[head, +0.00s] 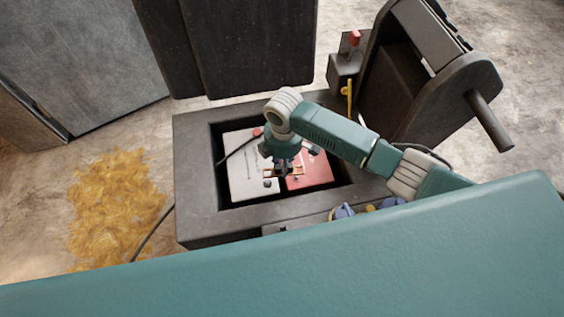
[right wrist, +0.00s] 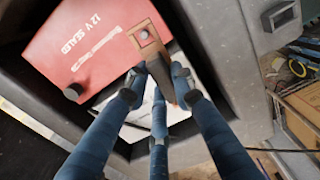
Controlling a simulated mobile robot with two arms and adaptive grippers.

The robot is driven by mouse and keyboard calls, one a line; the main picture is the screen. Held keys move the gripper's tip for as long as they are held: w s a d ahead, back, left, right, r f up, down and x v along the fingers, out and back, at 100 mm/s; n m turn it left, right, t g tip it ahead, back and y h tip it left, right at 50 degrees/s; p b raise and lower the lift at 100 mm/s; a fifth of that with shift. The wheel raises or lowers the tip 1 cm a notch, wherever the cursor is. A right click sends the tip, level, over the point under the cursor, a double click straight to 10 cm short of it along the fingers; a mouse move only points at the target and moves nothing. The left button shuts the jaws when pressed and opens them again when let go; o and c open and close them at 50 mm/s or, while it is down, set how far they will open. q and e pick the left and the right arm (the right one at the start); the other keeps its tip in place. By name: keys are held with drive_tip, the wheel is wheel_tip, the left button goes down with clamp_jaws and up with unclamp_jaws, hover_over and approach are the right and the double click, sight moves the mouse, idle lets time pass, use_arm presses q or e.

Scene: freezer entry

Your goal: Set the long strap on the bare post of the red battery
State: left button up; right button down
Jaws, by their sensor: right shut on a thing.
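The red battery (head: 318,176) sits in the right part of the dark tray well, and its lettered top shows in the right wrist view (right wrist: 85,45). A dark post (right wrist: 72,91) near its corner has nothing on it. My right gripper (head: 284,166) is over the gap between the batteries; in the wrist view its blue fingers (right wrist: 158,76) are shut on a copper-brown strap (right wrist: 160,62). The strap's square holed end lies over the battery's other corner, with a grey round post (right wrist: 145,37) showing in the hole. I cannot tell whether it is seated. My left gripper is out of view.
A pale battery (head: 243,172) stands left of the red one, with a red-capped terminal (head: 257,132) and black cable. The tray's thick grey rim (head: 195,185) surrounds both. A dark machine with a handle (head: 488,120) stands at right. Yellow straw (head: 115,205) lies on the floor at left.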

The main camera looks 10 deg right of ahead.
drive_tip(key=shift+w+a+f+n, duration=0.2)
drive_tip(key=shift+w+f+n, duration=0.1)
drive_tip(key=shift+n, duration=0.1)
drive_tip(key=shift+f, duration=0.1)
drive_tip(key=shift+a, duration=0.1)
drive_tip(key=shift+p, duration=0.35)
use_arm(q)
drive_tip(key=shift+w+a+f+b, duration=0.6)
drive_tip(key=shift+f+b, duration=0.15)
drive_tip(key=shift+b, duration=0.35)
use_arm(e)
wheel_tip(320, 180, down, 4)
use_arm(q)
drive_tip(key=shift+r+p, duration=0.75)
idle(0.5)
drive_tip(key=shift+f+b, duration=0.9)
use_arm(e)
drive_tip(key=shift+f, duration=1.45)
